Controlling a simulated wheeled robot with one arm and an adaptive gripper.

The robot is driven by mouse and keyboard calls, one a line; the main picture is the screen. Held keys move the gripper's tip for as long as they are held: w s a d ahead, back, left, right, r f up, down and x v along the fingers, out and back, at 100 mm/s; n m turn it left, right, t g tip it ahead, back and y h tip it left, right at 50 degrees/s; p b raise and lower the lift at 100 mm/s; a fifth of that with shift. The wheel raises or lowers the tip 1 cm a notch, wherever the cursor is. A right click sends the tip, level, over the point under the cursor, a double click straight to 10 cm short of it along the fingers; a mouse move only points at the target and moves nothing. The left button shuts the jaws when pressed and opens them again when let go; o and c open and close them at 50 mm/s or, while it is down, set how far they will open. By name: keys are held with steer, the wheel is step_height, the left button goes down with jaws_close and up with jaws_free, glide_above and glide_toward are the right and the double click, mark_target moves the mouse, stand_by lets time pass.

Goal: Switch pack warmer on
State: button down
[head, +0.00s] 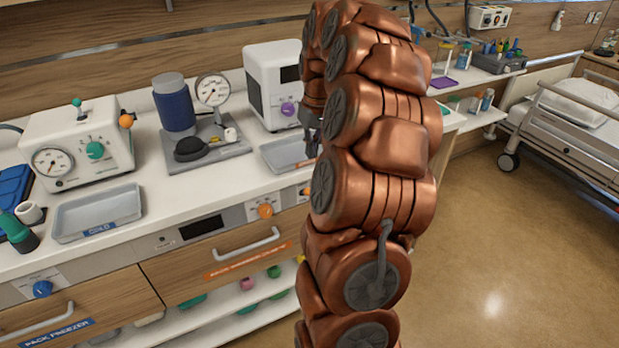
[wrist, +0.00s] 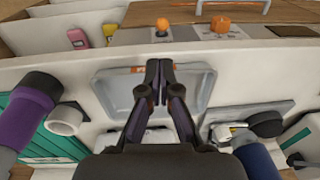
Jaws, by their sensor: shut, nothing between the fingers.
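The pack warmer appears to be the wooden drawer (head: 215,265) with an orange label, under the counter in the head view. Its orange knob (head: 265,211) sits on a light panel above, right of a dark display (head: 202,227). In the wrist view the same knob (wrist: 220,22) is at the top, beyond the tray. The knob's setting is too small to read. My gripper (wrist: 158,68) is shut and empty, pointing over a grey tray (wrist: 112,92). In the head view my gripper (head: 311,145) is partly hidden by my arm, above the counter and apart from the knob.
A second orange knob (wrist: 162,25) sits beside the panel. A blue knob (head: 41,289) belongs to the pack freezer at left. The counter holds a blue cylinder with gauge (head: 174,103), a white box (head: 270,75) and a COLD tray (head: 97,212). Floor (head: 500,250) is clear at right.

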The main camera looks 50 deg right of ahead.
mark_target(309, 179)
steer(key=f, duration=0.3)
steer(key=f+p, duration=0.1)
steer(key=f, duration=0.2)
steer(key=f+p, duration=0.1)
steer(key=f, duration=0.3)
steer(key=shift+w+a, duration=0.25)
steer(key=shift+w, duration=0.15)
steer(key=shift+d, duration=0.25)
steer(key=shift+a, duration=0.3)
steer(key=shift+t+b, duration=0.3)
steer(key=shift+b, duration=0.15)
steer(key=shift+s+a+f+t+b, duration=0.15)
steer(key=shift+s+t+b, duration=0.4)
steer(key=shift+b, duration=0.7)
